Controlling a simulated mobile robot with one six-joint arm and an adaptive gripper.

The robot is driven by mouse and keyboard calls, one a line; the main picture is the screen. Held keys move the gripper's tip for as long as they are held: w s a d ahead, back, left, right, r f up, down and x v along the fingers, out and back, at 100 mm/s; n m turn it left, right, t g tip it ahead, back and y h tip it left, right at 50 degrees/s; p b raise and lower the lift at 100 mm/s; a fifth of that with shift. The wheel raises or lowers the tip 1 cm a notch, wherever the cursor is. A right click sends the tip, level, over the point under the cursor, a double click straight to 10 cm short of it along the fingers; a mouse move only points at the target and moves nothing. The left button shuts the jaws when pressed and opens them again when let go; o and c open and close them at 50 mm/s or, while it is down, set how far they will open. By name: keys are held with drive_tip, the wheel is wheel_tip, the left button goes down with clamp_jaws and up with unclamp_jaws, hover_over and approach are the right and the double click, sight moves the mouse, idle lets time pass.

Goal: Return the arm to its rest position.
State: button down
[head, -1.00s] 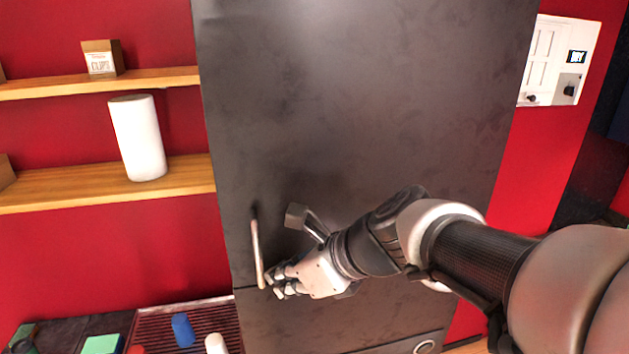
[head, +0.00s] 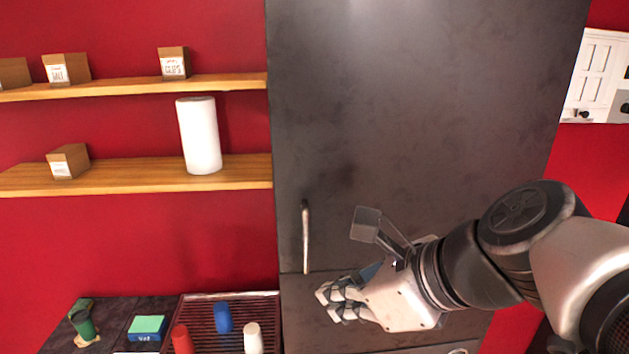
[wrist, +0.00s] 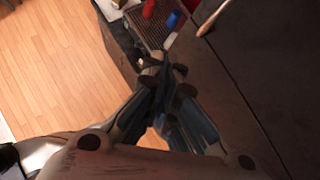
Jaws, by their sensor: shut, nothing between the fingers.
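My gripper (head: 338,303) is in front of the dark fridge (head: 410,120), low and to the right of its upright handle (head: 305,238). It is apart from the handle and its fingers point left. In the wrist view my gripper (wrist: 163,62) has its fingertips together with nothing between them. The handle (wrist: 213,18) shows beyond the fingertips at the top of the wrist view. The fridge door looks closed. Part of the lower door is hidden behind my arm.
A counter at lower left holds a drying rack (head: 203,312) with a red (head: 182,338), a blue (head: 223,317) and a white item (head: 253,338). Shelves (head: 130,178) carry boxes and a paper roll (head: 199,135). Open wooden floor (wrist: 50,70) shows in the wrist view.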

drive_tip(key=s+d+f+n+h+b, duration=0.2)
drive_tip(key=f+n+b, duration=0.6)
drive_tip(key=f, duration=0.6)
drive_tip(key=s+d+f+n+g+h+b, duration=0.1)
drive_tip(key=s+d+f+n+b, duration=0.3)
drive_tip(key=f+n+b, duration=0.5)
drive_tip(key=s+d+f+n+h+b, duration=0.3)
drive_tip(key=f+n+b, duration=0.5)
drive_tip(key=f, duration=1)
drive_tip(key=s+d+b, duration=0.1)
drive_tip(key=b, duration=0.2)
drive_tip(key=shift+s+f+g+h+b, duration=0.3)
drive_tip(key=shift+s+f+h+b, duration=0.05)
drive_tip(key=shift+h+b, duration=0.05)
drive_tip(key=shift+d, duration=0.1)
